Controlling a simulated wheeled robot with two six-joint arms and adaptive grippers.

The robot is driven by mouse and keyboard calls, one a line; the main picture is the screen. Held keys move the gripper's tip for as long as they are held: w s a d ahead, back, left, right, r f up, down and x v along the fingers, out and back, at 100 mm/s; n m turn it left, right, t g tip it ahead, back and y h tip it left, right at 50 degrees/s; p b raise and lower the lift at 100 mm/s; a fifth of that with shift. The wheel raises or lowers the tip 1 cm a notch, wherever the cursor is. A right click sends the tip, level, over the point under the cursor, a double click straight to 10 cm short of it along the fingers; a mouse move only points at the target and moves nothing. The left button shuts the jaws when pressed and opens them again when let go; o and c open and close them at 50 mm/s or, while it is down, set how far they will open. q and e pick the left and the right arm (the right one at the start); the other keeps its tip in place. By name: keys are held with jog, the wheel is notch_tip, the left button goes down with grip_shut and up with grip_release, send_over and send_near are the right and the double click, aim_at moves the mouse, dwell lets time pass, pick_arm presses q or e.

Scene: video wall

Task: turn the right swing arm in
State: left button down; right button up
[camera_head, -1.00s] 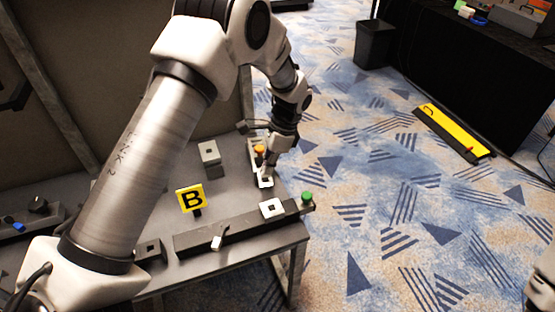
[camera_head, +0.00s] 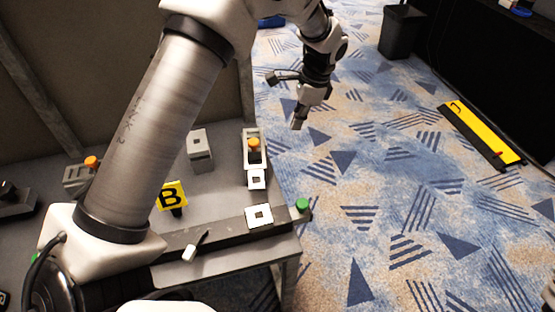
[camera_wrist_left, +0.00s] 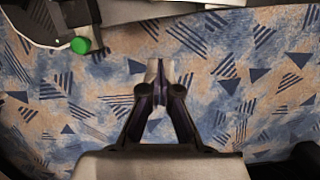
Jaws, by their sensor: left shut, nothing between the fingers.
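On the right side of the grey table, a pale narrow piece with an orange knob (camera_head: 254,143) and a white square tag (camera_head: 257,179) lies along the table edge. A dark bar along the front carries another white tag (camera_head: 259,215) and has a green knob (camera_head: 303,205) at its right end, also visible in the left wrist view (camera_wrist_left: 80,45). I cannot tell for certain which is the right swing arm. My left gripper (camera_head: 297,122) is shut and empty over the carpet, right of the orange knob and apart from it. The wrist view shows its fingers (camera_wrist_left: 158,72) together. My right gripper is out of view.
A yellow B sign (camera_head: 172,195) and a grey block (camera_head: 200,150) stand on the table. Another orange knob (camera_head: 92,162) is at the left. A yellow floor plate (camera_head: 480,133) and a dark bin (camera_head: 400,32) are on the right. The carpet between is clear.

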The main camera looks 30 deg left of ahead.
pick_arm(q)
jog(key=x, duration=0.4)
jog(key=s+a+x, duration=0.1)
jog(key=x, duration=0.4)
jog(key=a+x, duration=0.1)
jog(key=x, duration=0.4)
jog(key=shift+s+a+r, duration=0.2)
jog(key=shift+s+r, duration=0.05)
jog(key=shift+r, duration=0.1)
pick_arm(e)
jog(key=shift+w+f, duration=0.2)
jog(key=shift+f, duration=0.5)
pick_arm(q)
jog(key=shift+w+f, duration=0.1)
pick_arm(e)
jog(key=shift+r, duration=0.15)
